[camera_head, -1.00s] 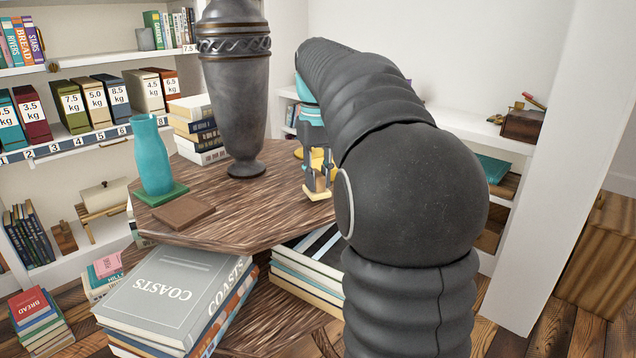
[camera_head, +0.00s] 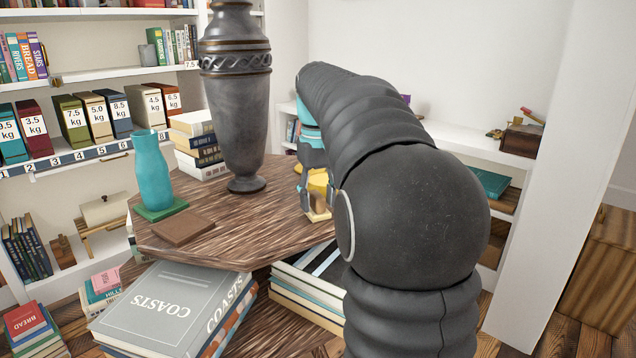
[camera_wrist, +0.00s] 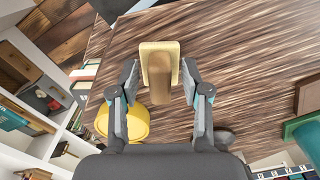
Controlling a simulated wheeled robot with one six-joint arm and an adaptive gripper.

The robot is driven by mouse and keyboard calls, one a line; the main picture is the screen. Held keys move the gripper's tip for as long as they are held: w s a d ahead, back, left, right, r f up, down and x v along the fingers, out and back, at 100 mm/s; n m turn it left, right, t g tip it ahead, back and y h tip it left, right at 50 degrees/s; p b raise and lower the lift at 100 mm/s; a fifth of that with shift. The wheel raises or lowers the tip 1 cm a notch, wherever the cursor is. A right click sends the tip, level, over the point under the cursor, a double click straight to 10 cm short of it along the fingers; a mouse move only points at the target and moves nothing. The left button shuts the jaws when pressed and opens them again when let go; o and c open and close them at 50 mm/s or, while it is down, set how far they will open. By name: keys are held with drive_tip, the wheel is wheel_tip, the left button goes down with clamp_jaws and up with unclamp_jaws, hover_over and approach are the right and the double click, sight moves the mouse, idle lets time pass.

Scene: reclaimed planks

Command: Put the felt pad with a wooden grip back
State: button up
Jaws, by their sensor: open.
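The felt pad (camera_head: 317,216) is pale yellow with a wooden grip on it, near the front right edge of the plank table (camera_head: 240,235). In the wrist view, the pad (camera_wrist: 147,52) lies flat on the table and its brown wooden grip (camera_wrist: 166,86) points toward my camera. My gripper (camera_wrist: 159,72) is open, with one finger on each side of the grip. Gaps show between the grip and both fingers. In the head view, my gripper (camera_head: 318,200) is partly hidden by my arm.
A tall dark vase (camera_head: 238,110), a teal bottle (camera_head: 153,172) and a brown square slab (camera_head: 184,227) stand on the table. A yellow round object (camera_wrist: 124,122) is close beside my left-hand finger. Book stacks (camera_head: 165,305) and shelves (camera_head: 90,75) surround the table.

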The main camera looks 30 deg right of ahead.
sight(318, 195)
wheel_tip(318, 195, up, 12)
drive_tip(key=p, duration=0.1)
idle(0.4)
drive_tip(key=s+a+f+t, duration=0.3)
drive_tip(key=s+a+f, duration=0.4)
drive_tip(key=s+a, duration=0.35)
drive_tip(key=s+a+f+t, duration=0.1)
drive_tip(key=s+a+f, duration=0.1)
drive_tip(key=s+f, duration=0.4)
drive_tip(key=s+a+f+t, duration=0.1)
drive_tip(key=s+a+f, duration=0.2)
drive_tip(key=s+f, duration=0.3)
wheel_tip(318, 195, down, 4)
drive_tip(key=shift+r+n+t, duration=0.25)
drive_tip(key=shift+n+t, duration=0.05)
drive_tip(key=shift+n, duration=0.1)
